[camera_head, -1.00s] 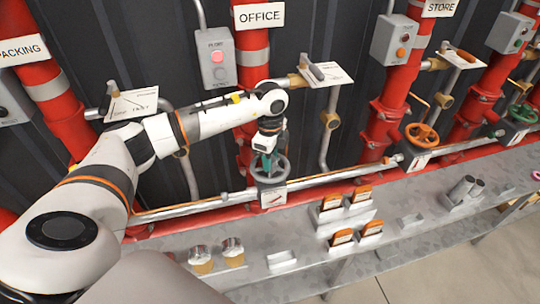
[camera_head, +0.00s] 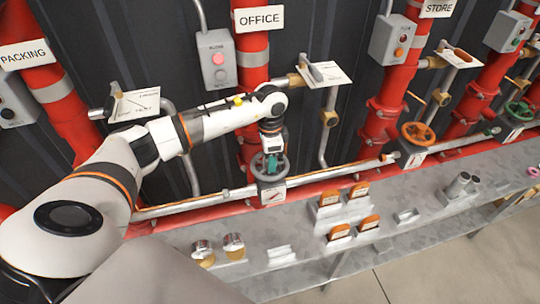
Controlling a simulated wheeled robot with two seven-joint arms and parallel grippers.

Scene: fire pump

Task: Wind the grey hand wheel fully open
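The grey hand wheel (camera_head: 269,168) sits on the valve below the red OFFICE riser, just above a small white label with a red mark (camera_head: 273,195). My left arm comes in from the left and bends down over the wheel. My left gripper (camera_head: 271,166), with teal fingers, points down at the wheel, its fingertips at or inside the wheel's rim. The fingers are too small and too much overlapped with the wheel to tell whether they grip it. My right gripper is not in view.
An orange hand wheel (camera_head: 418,134) and a green one (camera_head: 519,111) stand further right on other risers. A grey shelf (camera_head: 300,225) in front carries orange-topped tags, two cups (camera_head: 203,252) and metal cylinders (camera_head: 458,184).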

